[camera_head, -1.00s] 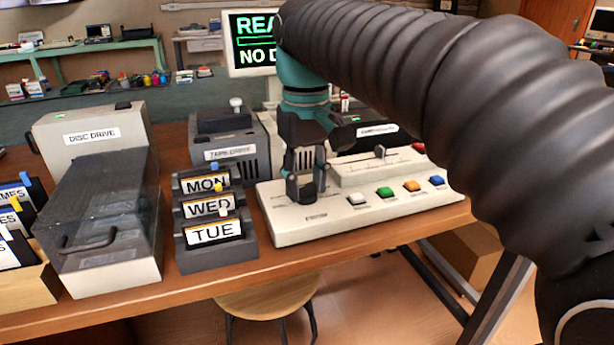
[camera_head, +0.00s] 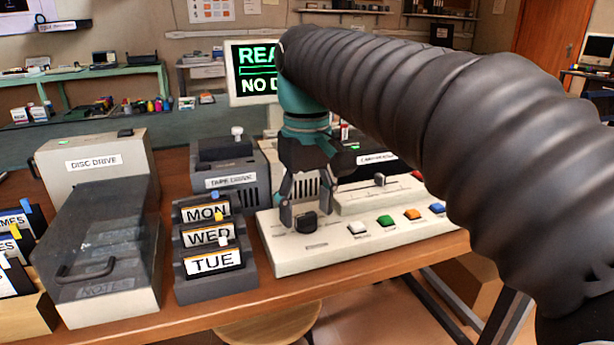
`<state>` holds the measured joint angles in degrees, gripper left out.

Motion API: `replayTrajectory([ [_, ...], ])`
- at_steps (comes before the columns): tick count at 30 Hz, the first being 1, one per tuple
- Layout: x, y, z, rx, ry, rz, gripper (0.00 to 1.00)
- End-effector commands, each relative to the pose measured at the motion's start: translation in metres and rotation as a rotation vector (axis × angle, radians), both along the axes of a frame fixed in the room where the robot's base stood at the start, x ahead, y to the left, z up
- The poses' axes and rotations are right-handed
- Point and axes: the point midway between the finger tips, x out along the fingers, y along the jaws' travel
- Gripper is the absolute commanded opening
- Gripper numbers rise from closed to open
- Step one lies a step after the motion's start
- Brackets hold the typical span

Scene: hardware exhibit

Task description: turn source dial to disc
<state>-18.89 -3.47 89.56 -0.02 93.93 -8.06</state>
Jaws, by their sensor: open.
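The source dial is a small black knob (camera_head: 306,222) at the left end of the cream control panel (camera_head: 330,258). The markings around it are too small to read. My gripper (camera_head: 304,215) points down right at the dial, with its fingers spread. One finger is at the dial's left side; the other is partly hidden behind it. I cannot tell whether either finger touches the dial. The disc drive (camera_head: 95,146), a cream box labelled DISC DRIVE, stands at the back left.
White, green, orange and blue buttons (camera_head: 386,221) lie right of the dial. A slider (camera_head: 379,180) is behind them. A rack of MON, WED and TUE cards (camera_head: 212,262) stands left of the panel. A tape drive (camera_head: 232,181) and monitor (camera_head: 250,75) are behind.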

Motion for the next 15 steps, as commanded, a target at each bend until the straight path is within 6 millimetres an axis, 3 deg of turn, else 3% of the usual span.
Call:
replayTrajectory([
  [15, 0.001, 0.000, 0.086, 0.000, -0.001, 0.000, 0.62],
])
